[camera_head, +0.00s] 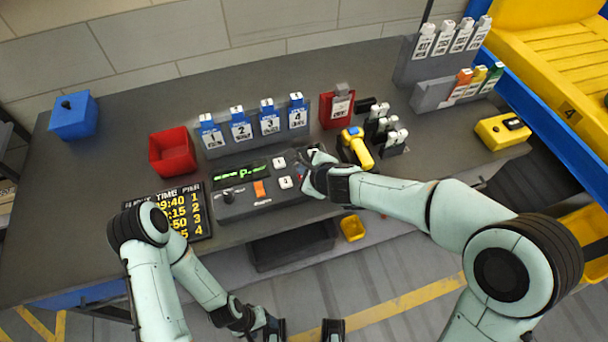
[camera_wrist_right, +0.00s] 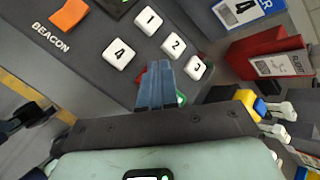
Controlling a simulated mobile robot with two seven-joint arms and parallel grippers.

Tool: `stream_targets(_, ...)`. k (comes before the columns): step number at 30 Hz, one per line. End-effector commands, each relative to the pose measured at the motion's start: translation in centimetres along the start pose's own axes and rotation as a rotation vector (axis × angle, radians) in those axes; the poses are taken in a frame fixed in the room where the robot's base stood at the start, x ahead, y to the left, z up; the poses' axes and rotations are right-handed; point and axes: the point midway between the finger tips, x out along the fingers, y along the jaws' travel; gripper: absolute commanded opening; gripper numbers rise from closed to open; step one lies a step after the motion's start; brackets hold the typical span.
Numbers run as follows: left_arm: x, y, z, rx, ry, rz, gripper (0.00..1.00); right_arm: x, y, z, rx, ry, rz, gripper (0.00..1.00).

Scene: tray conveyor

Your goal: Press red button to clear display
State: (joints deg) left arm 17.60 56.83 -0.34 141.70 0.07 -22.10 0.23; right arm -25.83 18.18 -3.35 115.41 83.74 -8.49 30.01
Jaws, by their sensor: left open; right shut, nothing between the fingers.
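The grey control console (camera_head: 230,205) stands on the table with a dark display (camera_head: 240,174) showing green characters; I cannot read them all. My right gripper (camera_head: 304,178) is shut and empty over the console's right part. In the right wrist view its closed fingers (camera_wrist_right: 160,86) point down at the panel beside the white number keys (camera_wrist_right: 148,21). A bit of the red button (camera_wrist_right: 140,77) shows at the left of the fingers, and a green button (camera_wrist_right: 181,99) shows at their right. The fingers hide most of both; contact cannot be told. My left gripper (camera_head: 303,328) is open and empty, low in front of the table.
An orange beacon switch (camera_wrist_right: 70,14) is on the console. A red bin (camera_head: 172,153), a blue numbered rack (camera_head: 255,128), a red holder (camera_head: 337,106) and a yellow scanner (camera_head: 357,146) stand around it. A black flight board (camera_head: 196,212) lies left. A dark bin (camera_head: 290,247) hangs below.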

Motion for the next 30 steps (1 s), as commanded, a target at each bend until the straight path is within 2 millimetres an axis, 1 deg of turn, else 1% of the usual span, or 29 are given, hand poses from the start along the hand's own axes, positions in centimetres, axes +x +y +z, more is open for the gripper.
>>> stream_targets(16, 0.03, -0.01, 0.0, 0.0, 0.0, 0.0, 0.65, 0.02, 0.02, -0.02, 0.0, 0.0, 0.0, 0.0)
stream_targets(24, 0.74, -0.29, 0.09, -0.001, -0.003, -0.001, 0.65, 0.62, 0.46, -0.49, 0.0, 0.001, 0.0, 0.0)
stream_targets(30, 0.71, -0.28, 0.09, -0.001, -0.003, -0.001, 0.65, 0.6, 0.42, -0.45, 0.0, 0.0, 0.0, 0.0)
